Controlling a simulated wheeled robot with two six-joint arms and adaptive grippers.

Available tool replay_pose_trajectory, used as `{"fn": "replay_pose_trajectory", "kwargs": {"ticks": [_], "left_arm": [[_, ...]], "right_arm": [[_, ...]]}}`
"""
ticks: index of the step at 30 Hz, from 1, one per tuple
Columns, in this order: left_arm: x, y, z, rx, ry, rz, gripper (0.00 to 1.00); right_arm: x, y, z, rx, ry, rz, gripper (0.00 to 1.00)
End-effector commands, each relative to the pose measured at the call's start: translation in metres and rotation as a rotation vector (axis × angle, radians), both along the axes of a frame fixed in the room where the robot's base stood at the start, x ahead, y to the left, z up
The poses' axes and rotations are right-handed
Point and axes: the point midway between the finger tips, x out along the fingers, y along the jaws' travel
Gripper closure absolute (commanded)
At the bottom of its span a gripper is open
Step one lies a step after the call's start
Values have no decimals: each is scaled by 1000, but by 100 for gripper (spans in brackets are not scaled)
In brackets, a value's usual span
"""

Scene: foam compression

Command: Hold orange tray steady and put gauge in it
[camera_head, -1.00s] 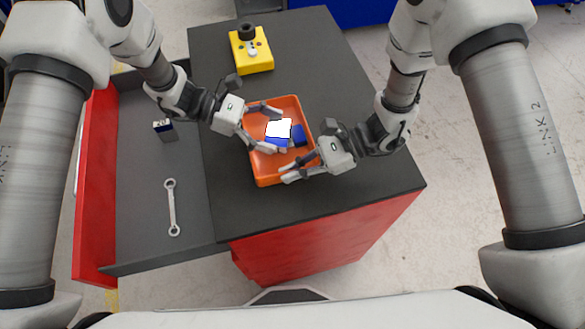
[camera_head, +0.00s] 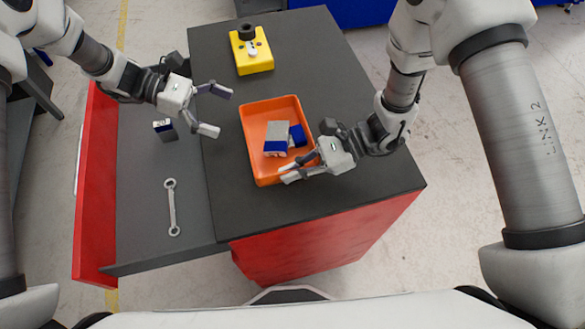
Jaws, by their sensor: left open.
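The orange tray (camera_head: 255,150) sits on the dark cabinet top. In it lie a grey-and-blue block-like gauge (camera_head: 277,132) and a second blue item (camera_head: 298,135), side by side. The fingers partly hide that corner.
A yellow box with a black knob (camera_head: 252,58) stands at the back of the cabinet top. The open drawer (camera_head: 140,200) on the left holds a wrench (camera_head: 172,208). The cabinet top right of the tray and at its front is clear.

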Motion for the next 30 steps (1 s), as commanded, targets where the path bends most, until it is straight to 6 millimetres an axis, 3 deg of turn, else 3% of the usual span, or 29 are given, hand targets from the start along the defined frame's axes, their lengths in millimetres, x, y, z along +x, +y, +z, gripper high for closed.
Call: {"fn": "replay_pose_trajectory", "kwargs": {"ticks": [11, 14, 15, 25, 30], "left_arm": [[1, 7, 3, 0, 1, -1, 0], [1, 7, 3, 0, 1, -1, 0], [1, 7, 3, 0, 1, -1, 0], [1, 6, 3, 0, 1, -1, 0], [1, 6, 3, 0, 1, -1, 0]], "right_arm": [[0, 0, 1, 1, -1, 0, 100], [0, 0, 1, 1, -1, 0, 68], [0, 0, 1, 1, -1, 0, 65], [1, -3, 2, 1, -1, -2, 65], [7, -29, 14, 4, -4, -6, 65]]}}
